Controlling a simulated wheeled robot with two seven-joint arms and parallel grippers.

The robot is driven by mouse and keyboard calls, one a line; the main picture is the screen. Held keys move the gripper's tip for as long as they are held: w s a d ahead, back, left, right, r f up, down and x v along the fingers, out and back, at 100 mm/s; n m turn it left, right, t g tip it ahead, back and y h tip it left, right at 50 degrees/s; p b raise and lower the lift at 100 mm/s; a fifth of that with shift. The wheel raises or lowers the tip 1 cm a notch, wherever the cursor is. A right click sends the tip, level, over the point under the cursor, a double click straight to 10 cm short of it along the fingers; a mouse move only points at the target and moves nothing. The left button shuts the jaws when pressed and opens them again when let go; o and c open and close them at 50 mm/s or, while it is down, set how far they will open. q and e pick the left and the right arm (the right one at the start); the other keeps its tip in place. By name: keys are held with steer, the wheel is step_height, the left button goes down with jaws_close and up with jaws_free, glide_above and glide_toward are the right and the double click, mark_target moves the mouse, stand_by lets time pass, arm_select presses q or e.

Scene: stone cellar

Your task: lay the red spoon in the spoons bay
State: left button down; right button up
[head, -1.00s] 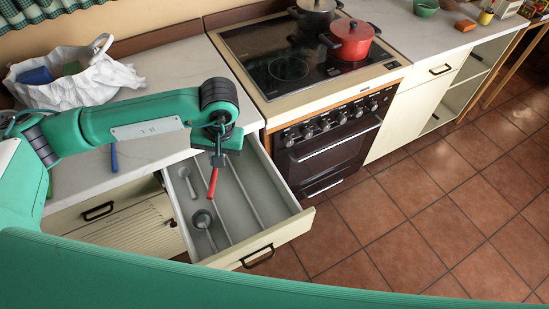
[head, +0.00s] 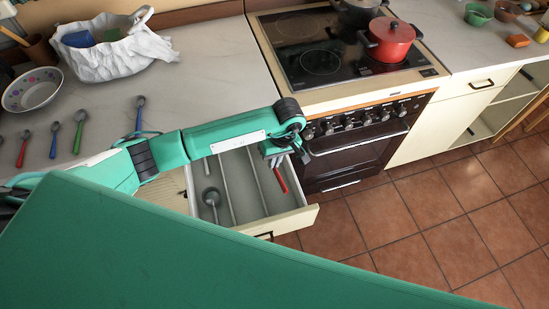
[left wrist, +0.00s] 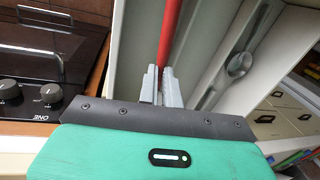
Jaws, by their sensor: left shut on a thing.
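My left gripper (head: 276,158) is shut on the red spoon (head: 280,179) and holds it over the right-hand bay of the open drawer (head: 285,222). In the left wrist view the red handle (left wrist: 171,38) runs up from between the fingers (left wrist: 162,87). The spoon's far end is out of that view, and whether it touches the drawer floor I cannot tell. Thin dividers split the drawer lengthwise. A grey ladle-like spoon (head: 211,198) lies in the left bay; a grey spoon (left wrist: 239,64) shows in the left wrist view. My right gripper is not in view.
Several spoons lie on the counter (head: 200,85), among them a red-handled one (head: 23,149) and a blue-handled one (head: 139,115). A bowl (head: 32,90) and white bag (head: 110,50) stand behind. The stove (head: 360,140) with a red pot (head: 388,40) borders the drawer's right.

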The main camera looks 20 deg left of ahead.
arm_select(q)
step_height(320, 180, down, 6)
steer(key=b, duration=0.3)
steer(key=shift+r+b, duration=0.2)
steer(key=shift+b, duration=0.2)
steer(key=shift+f+b, duration=0.6)
steer(key=shift+f, duration=0.2)
steer(key=c, duration=1.5)
jaws_free()
steer(key=o, duration=0.3)
